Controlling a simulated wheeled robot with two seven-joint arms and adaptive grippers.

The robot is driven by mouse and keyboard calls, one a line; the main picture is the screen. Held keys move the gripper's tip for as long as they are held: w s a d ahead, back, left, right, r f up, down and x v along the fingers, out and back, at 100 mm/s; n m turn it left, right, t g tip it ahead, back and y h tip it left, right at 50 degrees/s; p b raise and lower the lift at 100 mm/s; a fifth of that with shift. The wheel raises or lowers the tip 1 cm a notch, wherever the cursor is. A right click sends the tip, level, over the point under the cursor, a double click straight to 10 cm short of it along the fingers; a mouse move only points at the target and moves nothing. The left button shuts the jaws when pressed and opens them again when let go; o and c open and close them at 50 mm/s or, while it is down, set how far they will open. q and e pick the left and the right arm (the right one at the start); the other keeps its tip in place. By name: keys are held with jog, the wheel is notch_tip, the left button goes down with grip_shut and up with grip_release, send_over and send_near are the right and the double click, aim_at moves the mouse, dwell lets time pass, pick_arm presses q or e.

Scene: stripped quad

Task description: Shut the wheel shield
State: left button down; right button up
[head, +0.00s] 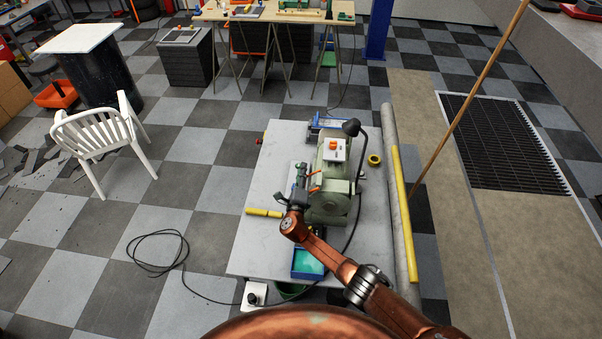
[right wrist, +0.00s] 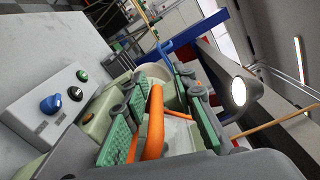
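A green bench grinder (head: 330,185) stands on the grey table. Two orange levers show at its left side, the upper one (head: 315,173) and the lower one (head: 312,188); which part is the wheel shield is too small to tell. My right gripper (head: 300,178) is at the grinder's left side, beside these levers. In the right wrist view its two green-padded fingers (right wrist: 152,78) are apart, with a thick orange handle (right wrist: 152,115) between them. A gap shows beside the handle, so the fingers do not look closed on it. My left gripper is out of view.
A grey control box (right wrist: 55,105) with a blue knob sits close to the fingers, and a lamp (head: 351,127) rises behind the grinder. A blue tray (head: 308,263), yellow tape roll (head: 374,160) and long pipe (head: 398,190) are nearby. The table's left part is mostly clear.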

jog(key=shift+o, duration=0.2)
jog(key=shift+d+f, duration=0.15)
jog(key=shift+s+a, duration=0.25)
jog(key=shift+s, duration=0.15)
jog(key=v, duration=1.1)
jog(key=shift+d, duration=0.2)
